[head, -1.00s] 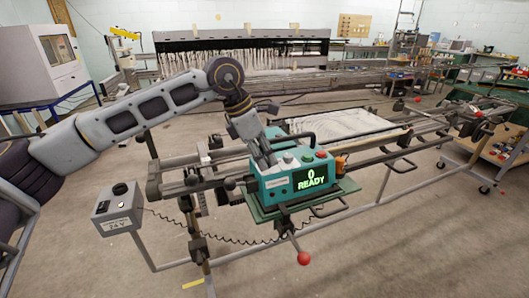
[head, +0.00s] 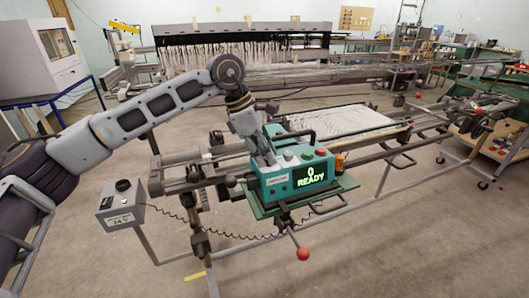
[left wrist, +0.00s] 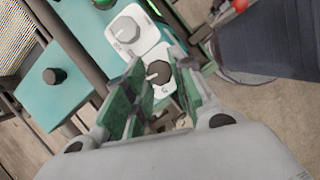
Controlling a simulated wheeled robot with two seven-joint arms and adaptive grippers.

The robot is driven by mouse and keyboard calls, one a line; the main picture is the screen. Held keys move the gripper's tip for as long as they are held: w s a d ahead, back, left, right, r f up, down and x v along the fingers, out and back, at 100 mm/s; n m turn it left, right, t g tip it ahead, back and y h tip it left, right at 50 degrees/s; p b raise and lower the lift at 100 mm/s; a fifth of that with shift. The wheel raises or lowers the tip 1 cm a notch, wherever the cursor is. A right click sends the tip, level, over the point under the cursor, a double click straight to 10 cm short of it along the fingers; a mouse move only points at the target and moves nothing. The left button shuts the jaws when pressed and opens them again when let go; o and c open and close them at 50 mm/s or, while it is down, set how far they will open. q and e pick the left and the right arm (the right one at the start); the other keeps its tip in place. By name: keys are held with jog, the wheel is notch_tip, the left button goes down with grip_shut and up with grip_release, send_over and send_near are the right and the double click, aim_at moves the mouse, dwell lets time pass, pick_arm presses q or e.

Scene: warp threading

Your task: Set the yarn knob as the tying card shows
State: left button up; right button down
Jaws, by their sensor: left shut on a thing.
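My left gripper (head: 264,160) reaches down to the machine's left top edge. In the left wrist view, its green-padded fingers (left wrist: 158,80) are closed around a grey knob (left wrist: 158,71) with a white pointer, on a white plate. A second grey knob (left wrist: 126,29) on a similar plate is just beyond. The plate markings are too small to read, so I cannot tell which is labelled yarn. I cannot make out a tying card. My right gripper is out of view.
A grey 24 V box (head: 121,208) with a coiled cable stands at left. A red ball-ended lever (head: 302,254) sticks out below the machine. White warp threads (head: 345,119) stretch behind it. Floor in front is clear.

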pick_arm(q)
jog(key=o, duration=1)
jog(key=shift+o, duration=0.2)
jog(key=shift+n, duration=0.3)
jog(key=shift+s+n+t+b, duration=0.15)
jog(key=shift+n+t+b, duration=0.35)
jog(key=shift+n+b, duration=0.4)
jog(key=shift+s+n+t+y+b, duration=0.15)
jog(key=shift+n+t+b, duration=0.3)
jog(key=shift+n, duration=0.7)
jog(key=shift+n+t+y+b, duration=0.25)
jog(key=shift+n+t+b, duration=0.15)
jog(key=shift+n, duration=0.75)
jog(key=shift+s+d+n+t+y, duration=0.1)
jog(key=shift+n+t+y, duration=0.15)
jog(key=shift+n, duration=0.65)
jog(key=shift+s+d+n+t+y, duration=0.1)
jog(key=shift+n+t+y, duration=0.15)
jog(key=shift+n, duration=0.65)
jog(key=shift+d+r+n+t+y, duration=0.1)
jog(key=shift+n+t+y, duration=0.25)
jog(key=shift+n, duration=1.15)
jog(key=shift+n+y, duration=0.25)
jog(key=shift+n, duration=0.05)
